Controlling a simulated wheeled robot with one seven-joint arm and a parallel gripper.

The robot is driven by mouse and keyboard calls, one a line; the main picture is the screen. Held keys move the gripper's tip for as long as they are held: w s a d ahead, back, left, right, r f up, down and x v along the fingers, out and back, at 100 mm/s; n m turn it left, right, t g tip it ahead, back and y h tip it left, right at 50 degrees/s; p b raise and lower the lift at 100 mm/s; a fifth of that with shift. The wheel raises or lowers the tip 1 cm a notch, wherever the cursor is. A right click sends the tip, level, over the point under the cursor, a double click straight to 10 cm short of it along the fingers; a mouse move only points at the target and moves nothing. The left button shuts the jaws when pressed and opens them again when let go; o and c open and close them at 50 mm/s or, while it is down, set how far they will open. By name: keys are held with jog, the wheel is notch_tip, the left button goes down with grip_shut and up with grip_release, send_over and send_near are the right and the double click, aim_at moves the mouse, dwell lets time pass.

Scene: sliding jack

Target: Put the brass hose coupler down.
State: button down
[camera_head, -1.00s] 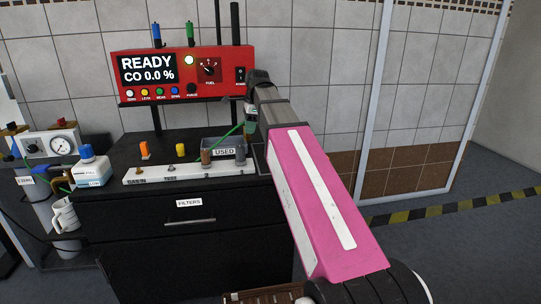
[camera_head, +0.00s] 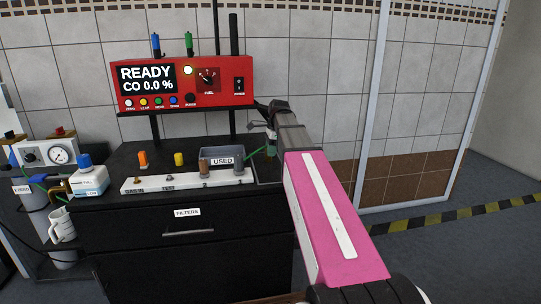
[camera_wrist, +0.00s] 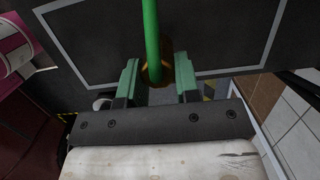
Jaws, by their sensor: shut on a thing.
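My gripper (camera_wrist: 157,80) is shut on the brass hose coupler (camera_wrist: 157,73), which sits between the green fingers in the wrist view. A green hose (camera_wrist: 151,30) runs from the coupler to the top of that view. Below it is a dark surface with a grey outlined rectangle (camera_wrist: 66,82); the gap between coupler and surface is hard to judge. In the head view my gripper (camera_head: 270,147) is at the right end of the black bench (camera_head: 118,160), right of the grey USED tray (camera_head: 222,154). The coupler is not clear there.
A red analyser (camera_head: 182,84) reading READY stands behind the bench. A white rack (camera_head: 187,181) with several fittings lies along the front edge. A blue-capped bottle (camera_head: 90,180), a gauge box (camera_head: 44,153) and a white mug (camera_head: 62,228) are at left. A glass partition stands right.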

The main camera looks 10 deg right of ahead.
jog(key=shift+f, duration=1.05)
jog(key=shift+f, duration=0.1)
jog(key=c, duration=0.8)
grip_release()
jog(key=r, duration=0.4)
jog(key=d+r, duration=0.1)
jog(key=r, duration=0.3)
jog(key=d+r, duration=0.1)
jog(key=r, duration=0.3)
jog(key=shift+d, duration=0.15)
